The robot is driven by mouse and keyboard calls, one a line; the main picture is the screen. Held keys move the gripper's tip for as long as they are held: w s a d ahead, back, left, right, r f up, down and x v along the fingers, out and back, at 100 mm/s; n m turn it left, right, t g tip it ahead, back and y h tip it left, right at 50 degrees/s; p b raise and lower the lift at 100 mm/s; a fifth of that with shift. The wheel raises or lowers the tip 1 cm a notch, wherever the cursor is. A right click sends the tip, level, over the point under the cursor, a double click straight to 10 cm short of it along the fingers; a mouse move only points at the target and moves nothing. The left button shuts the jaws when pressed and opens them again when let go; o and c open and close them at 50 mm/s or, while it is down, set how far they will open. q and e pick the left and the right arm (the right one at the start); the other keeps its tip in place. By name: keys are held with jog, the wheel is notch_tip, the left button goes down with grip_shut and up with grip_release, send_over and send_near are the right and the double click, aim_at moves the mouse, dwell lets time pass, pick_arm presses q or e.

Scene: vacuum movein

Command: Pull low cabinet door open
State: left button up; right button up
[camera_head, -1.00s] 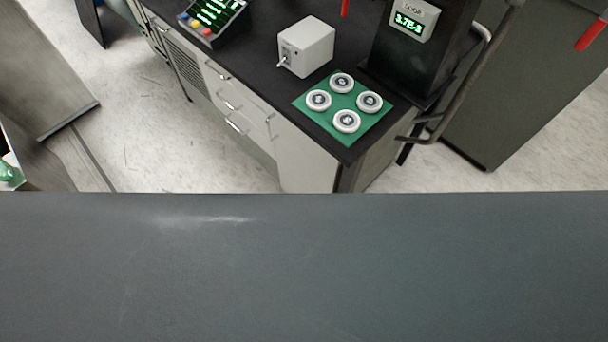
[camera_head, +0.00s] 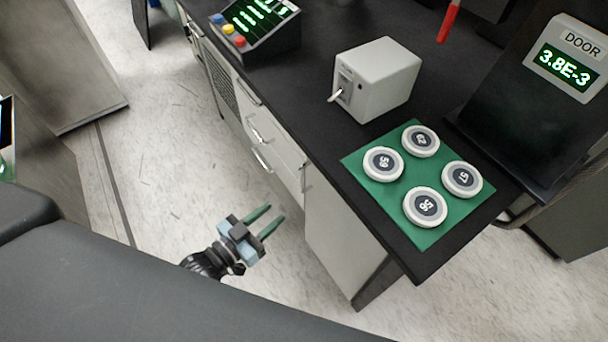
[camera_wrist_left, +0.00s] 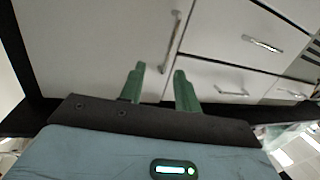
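The low cabinet door (camera_head: 341,232) is a plain white panel at the near end of the counter, and it looks shut. Its vertical metal bar handle (camera_head: 303,178) is on the edge beside the drawers. My left gripper (camera_head: 277,212) is open and empty, with its two green fingers pointing toward the cabinet front. In the left wrist view, the door (camera_wrist_left: 90,40) fills the upper left. The handle (camera_wrist_left: 175,38) lies ahead of the gap between the open fingers (camera_wrist_left: 160,68), apparently apart from them. My right gripper is not in view.
White drawers (camera_head: 272,140) with bar handles adjoin the door. The black countertop (camera_head: 300,95) above carries a grey box (camera_head: 376,78), a green mat (camera_head: 402,236) with several round white discs, and a control panel (camera_head: 255,25). The pale floor (camera_head: 170,150) left of the cabinet is clear.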

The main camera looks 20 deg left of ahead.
pick_arm(q)
jog(key=w+a+b+x, duration=0.1)
jog(key=a+x, duration=0.1)
jog(key=x, duration=0.8)
jog(key=shift+w+d+r+t+h, duration=0.2)
jog(key=shift+w+r+t+h, duration=0.1)
jog(key=shift+r, duration=0.35)
jog(key=shift+c, duration=0.4)
grip_shut()
